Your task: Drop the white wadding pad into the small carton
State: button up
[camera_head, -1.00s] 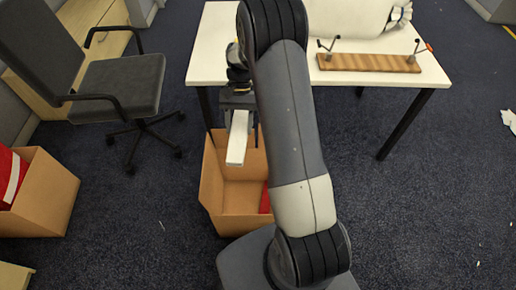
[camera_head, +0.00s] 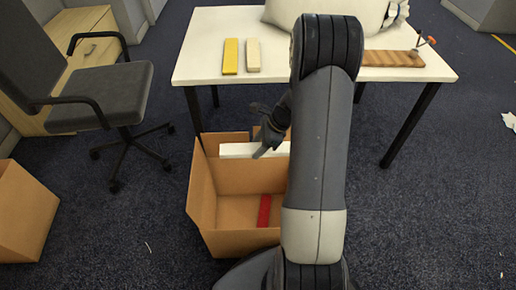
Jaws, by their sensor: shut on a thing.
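The white wadding pad (camera_head: 238,150) is a pale, long block lying crosswise at the back of the open carton's mouth. My gripper (camera_head: 268,147) is shut on its right part, with one dark finger across its front. The small carton (camera_head: 199,200) is a brown open box on the floor in front of the table. A red strip (camera_head: 264,211) lies on its bottom. The pad overlaps the carton's far wall in the picture; I cannot tell its exact height against the rim. My arm hides the carton's right side.
The white table (camera_head: 205,50) bears a yellow bar (camera_head: 231,56), a cream bar (camera_head: 253,55), a large white bundle (camera_head: 285,12) and a wooden board with hooks (camera_head: 390,59). An office chair (camera_head: 100,90) and another brown carton (camera_head: 22,212) stand left. Carpet at right is mostly clear.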

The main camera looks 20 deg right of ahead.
notch_tip(320, 180, down, 6)
jog(key=b, duration=0.5)
jog(key=shift+r, duration=0.1)
jog(key=o, duration=1)
jog(key=p+v, duration=0.3)
jog(key=v, duration=0.8)
jog(key=shift+a, duration=0.15)
